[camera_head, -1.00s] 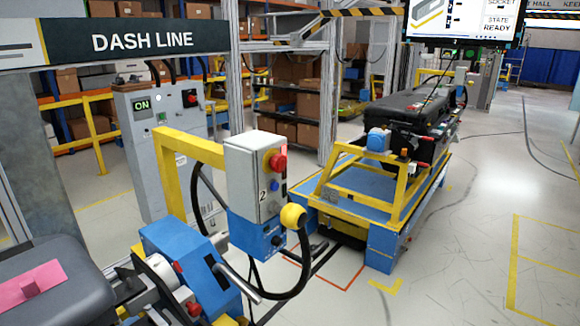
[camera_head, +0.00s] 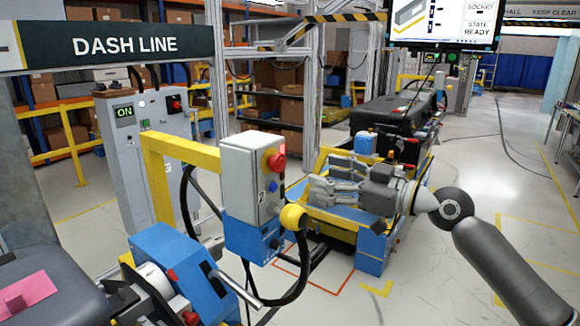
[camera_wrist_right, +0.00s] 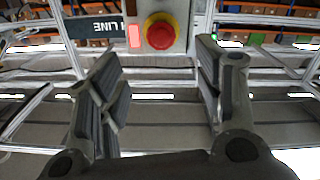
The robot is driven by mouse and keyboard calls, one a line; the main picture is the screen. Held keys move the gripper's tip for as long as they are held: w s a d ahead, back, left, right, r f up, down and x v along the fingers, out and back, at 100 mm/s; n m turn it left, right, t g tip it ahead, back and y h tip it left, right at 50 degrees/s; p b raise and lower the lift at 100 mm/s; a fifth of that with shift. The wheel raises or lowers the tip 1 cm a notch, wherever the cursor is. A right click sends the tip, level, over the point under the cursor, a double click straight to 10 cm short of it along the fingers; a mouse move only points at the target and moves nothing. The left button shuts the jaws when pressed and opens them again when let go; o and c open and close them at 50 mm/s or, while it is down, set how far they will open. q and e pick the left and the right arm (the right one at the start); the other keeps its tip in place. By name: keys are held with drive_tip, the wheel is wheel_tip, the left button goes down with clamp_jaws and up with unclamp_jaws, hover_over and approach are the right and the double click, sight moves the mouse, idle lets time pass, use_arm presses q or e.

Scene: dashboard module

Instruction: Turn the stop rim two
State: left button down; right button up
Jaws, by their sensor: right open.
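The red stop (camera_head: 276,161) sits on the right-hand face of the grey control box (camera_head: 243,180) marked 2. In the right wrist view the red button (camera_wrist_right: 159,33) shows with a yellow rim around it, at the top centre between the two fingers. My right gripper (camera_head: 322,176) is open and empty, to the right of the box, with its fingers pointing toward the stop. A gap shows between the fingers and the stop, and nothing touches it. My left gripper is in neither view.
A yellow post frame (camera_head: 160,180) stands beside the box. A blue fixture (camera_head: 180,270) stands at the lower left. A blue and yellow cart (camera_head: 375,255) stands behind my right gripper.

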sight(282, 163)
drive_tip(key=p+x, duration=0.1)
drive_tip(key=x, duration=0.2)
drive_tip(key=p+x, duration=0.2)
drive_tip(key=x, duration=0.1)
drive_tip(key=p+x, duration=0.2)
drive_tip(key=x, duration=0.1)
drive_tip(key=shift+w+a+r, duration=0.1)
drive_tip(key=shift+a+r, duration=0.3)
drive_tip(key=shift+w+a+f, duration=0.2)
drive_tip(key=shift+w+a, duration=0.15)
